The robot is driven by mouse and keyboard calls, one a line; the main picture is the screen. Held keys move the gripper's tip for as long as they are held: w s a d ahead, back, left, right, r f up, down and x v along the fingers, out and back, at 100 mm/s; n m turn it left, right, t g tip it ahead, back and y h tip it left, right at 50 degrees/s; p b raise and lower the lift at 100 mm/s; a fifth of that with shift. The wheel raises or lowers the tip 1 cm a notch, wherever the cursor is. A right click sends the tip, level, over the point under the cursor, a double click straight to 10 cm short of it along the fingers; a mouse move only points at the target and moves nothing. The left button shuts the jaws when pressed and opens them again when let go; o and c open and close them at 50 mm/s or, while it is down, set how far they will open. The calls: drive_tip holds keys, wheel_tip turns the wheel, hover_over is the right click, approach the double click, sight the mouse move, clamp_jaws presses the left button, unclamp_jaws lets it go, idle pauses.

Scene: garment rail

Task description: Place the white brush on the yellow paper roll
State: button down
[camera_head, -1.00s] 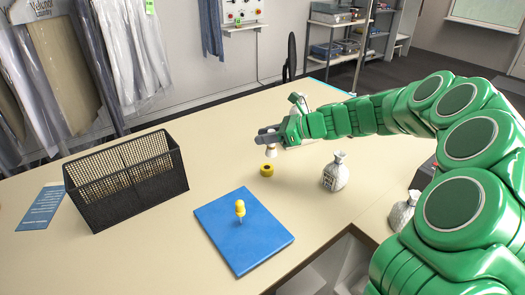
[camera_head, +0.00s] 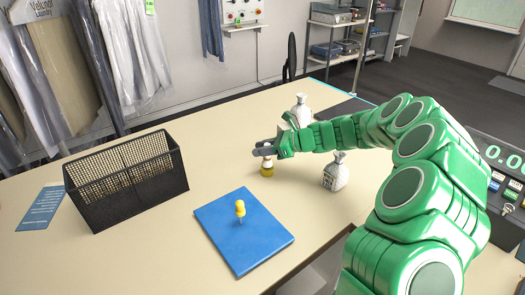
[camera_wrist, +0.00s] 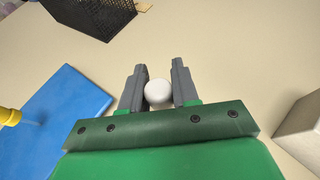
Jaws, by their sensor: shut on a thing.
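The yellow paper roll (camera_head: 267,172) stands on the table in the head view, between the mesh basket and a white bag. My gripper (camera_head: 264,150) is directly above it, shut on the white brush (camera_head: 267,160). The brush's lower part meets the top of the roll in the picture; whether it touches the roll is too small to tell. In the wrist view, the brush's round white top (camera_wrist: 158,93) shows between the two grey fingers of my gripper (camera_wrist: 160,88). The roll is hidden in the wrist view.
A black mesh basket (camera_head: 125,188) stands at the left. A blue board (camera_head: 250,244) with a yellow pin-shaped object (camera_head: 240,209) lies in front. White tied bags stand to the right (camera_head: 336,172) and behind my gripper (camera_head: 301,107). Table between basket and roll is clear.

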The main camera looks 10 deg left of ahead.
drive_tip(key=shift+f, duration=0.4)
drive_tip(key=shift+f, duration=0.1)
drive_tip(key=c, duration=0.8)
unclamp_jaws()
drive_tip(key=shift+c, duration=0.2)
drive_tip(key=v, duration=1.2)
